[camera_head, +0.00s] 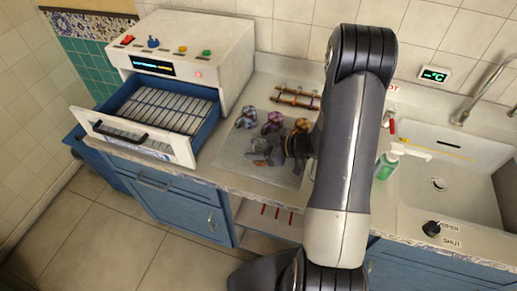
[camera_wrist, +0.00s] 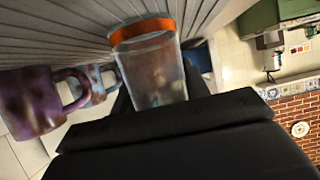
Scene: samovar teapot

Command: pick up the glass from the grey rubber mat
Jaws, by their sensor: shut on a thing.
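The clear glass (camera_wrist: 155,75) with an orange band at one end shows in the wrist view. My gripper (camera_wrist: 160,88) is shut on it, with a dark finger on either side. The banded end points toward the grey ribbed mat (camera_wrist: 45,40); I cannot tell whether it touches it. In the head view my gripper (camera_head: 264,157) is low over the front part of the grey mat (camera_head: 232,168) on the counter. The glass is small and hard to make out there, partly hidden by my gripper.
A patterned mug (camera_head: 246,118) and a purple mug (camera_head: 272,122) stand behind my gripper; another mug (camera_head: 301,126) is close to my arm. A white machine (camera_head: 190,45) with an open blue drawer (camera_head: 140,137) is left. A green bottle (camera_head: 385,167) and a sink (camera_head: 455,185) are right.

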